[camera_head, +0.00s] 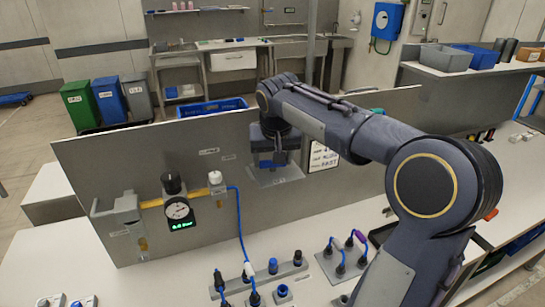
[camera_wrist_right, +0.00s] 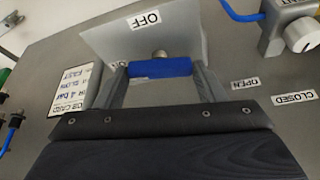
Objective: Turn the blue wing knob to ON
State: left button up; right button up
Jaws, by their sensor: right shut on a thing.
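The blue wing knob (camera_wrist_right: 160,68) sits on a grey plate (camera_wrist_right: 112,42) fixed to the upright panel. In the right wrist view its wing lies level across the picture. My right gripper (camera_wrist_right: 161,70) is shut on the knob, one finger at each end of the wing. In the head view my right gripper (camera_head: 271,161) reaches down over the panel and hides most of the knob. My left gripper is out of view.
A gauge (camera_head: 178,210) with a green readout and a white knob (camera_head: 216,178) with a blue hose stand left on the panel. A job card (camera_head: 323,156) is right of the plate. Blue-capped connectors (camera_head: 273,266) stand on the bench in front.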

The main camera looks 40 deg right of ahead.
jog(key=shift+d+n+t+y, duration=0.1)
jog(key=shift+n+t+y, duration=0.25)
jog(key=shift+n, duration=0.85)
jog(key=o, duration=1)
jog(key=shift+r, duration=0.1)
jog(key=v, duration=0.7)
jog(key=shift+s+r, duration=0.1)
jog(key=shift+r, duration=0.25)
jog(key=s+a+f+y, duration=0.1)
jog(key=s+a+f, duration=0.5)
jog(key=s, duration=0.1)
jog(key=s+a+f+n+y, duration=0.1)
jog(key=s+a+f+y, duration=0.1)
jog(key=s+a+f, duration=0.4)
jog(key=s+a+f+t+y, duration=0.1)
jog(key=s+a+f+y, duration=0.1)
jog(key=s+a+f, duration=0.4)
jog(key=shift+s+a+n, duration=0.1)
jog(key=shift+s+n, duration=0.3)
jog(key=shift+s, duration=0.4)
